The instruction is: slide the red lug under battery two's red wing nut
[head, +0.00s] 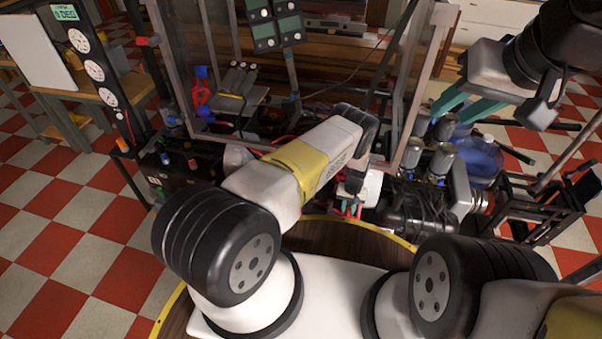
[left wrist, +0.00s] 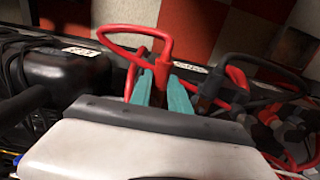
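My left gripper (head: 352,208) is low at the middle of the head view, partly hidden behind my arm. In the left wrist view its teal fingers (left wrist: 162,92) are closed around a red piece at the end of a looped red cable (left wrist: 135,38). I take this piece to be the red lug (left wrist: 163,66); its ring is hard to make out. A black battery-like block (left wrist: 75,86) with a white label is to the left. I cannot make out battery two's red wing nut. My right gripper (head: 466,106) is empty, its teal fingers apart, at the upper right of the head view.
Red and black cables (left wrist: 236,84) crowd the space right of the left gripper. A metal frame post (head: 418,95) stands beyond my left arm. Silver cylinders (head: 441,160) and a blue container (head: 480,160) stand to the right. A round wooden table (head: 325,236) lies below.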

